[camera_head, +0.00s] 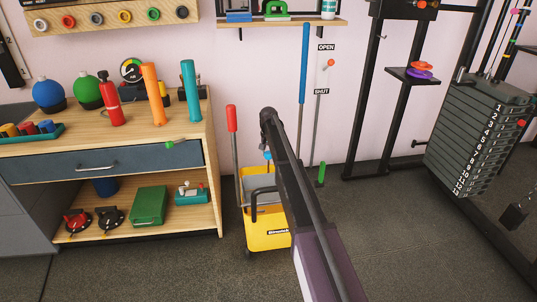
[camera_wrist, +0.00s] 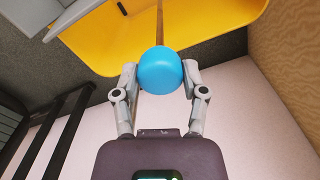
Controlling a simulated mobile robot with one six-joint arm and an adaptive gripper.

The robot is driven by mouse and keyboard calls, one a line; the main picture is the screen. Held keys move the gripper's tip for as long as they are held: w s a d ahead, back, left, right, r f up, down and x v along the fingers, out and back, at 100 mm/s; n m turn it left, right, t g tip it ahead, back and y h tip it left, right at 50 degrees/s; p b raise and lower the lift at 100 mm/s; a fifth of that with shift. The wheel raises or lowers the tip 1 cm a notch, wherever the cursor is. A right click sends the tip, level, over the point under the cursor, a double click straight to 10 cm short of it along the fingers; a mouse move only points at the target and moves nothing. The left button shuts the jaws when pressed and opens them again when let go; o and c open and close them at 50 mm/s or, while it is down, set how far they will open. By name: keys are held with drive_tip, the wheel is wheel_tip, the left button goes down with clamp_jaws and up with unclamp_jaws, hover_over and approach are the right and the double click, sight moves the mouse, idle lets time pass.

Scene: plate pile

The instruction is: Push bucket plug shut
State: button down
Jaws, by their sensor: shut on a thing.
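The yellow wheeled bucket (camera_head: 268,241) stands on the floor right of the wooden workbench. A blue ball knob (camera_head: 267,155) shows above it, just left of my arm. In the wrist view the blue knob (camera_wrist: 160,71) sits at the end of a thin brown rod, in front of the yellow bucket (camera_wrist: 212,25). My gripper (camera_wrist: 160,78) has one finger on each side of the knob and is shut on it. In the head view my arm hides part of the bucket, and my gripper cannot be made out. The rod's lower end and the plug are hidden.
The wooden workbench (camera_head: 213,150) stands close on the bucket's left. A red-topped handle (camera_head: 232,120) rises beside the bucket. A blue pole (camera_head: 304,62) and an OPEN/SHUT lever panel (camera_head: 326,68) are at the wall behind. A weight stack (camera_head: 478,140) stands at right; floor between is clear.

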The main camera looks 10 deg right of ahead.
sight(269, 153)
wheel_tip(269, 153, down, 4)
drive_tip(key=b, duration=0.4)
drive_tip(key=shift+r, duration=0.15)
drive_tip(key=shift+c, duration=0.7)
unclamp_jaws()
wheel_tip(269, 153, up, 18)
drive_tip(key=p, duration=1.8)
drive_tip(key=s+r+n+p, duration=0.1)
drive_tip(key=s+r+p, duration=0.2)
drive_tip(key=s, duration=0.7)
drive_tip(key=s+r+n+p, duration=0.1)
drive_tip(key=s+r+p, duration=0.3)
drive_tip(key=s, duration=0.7)
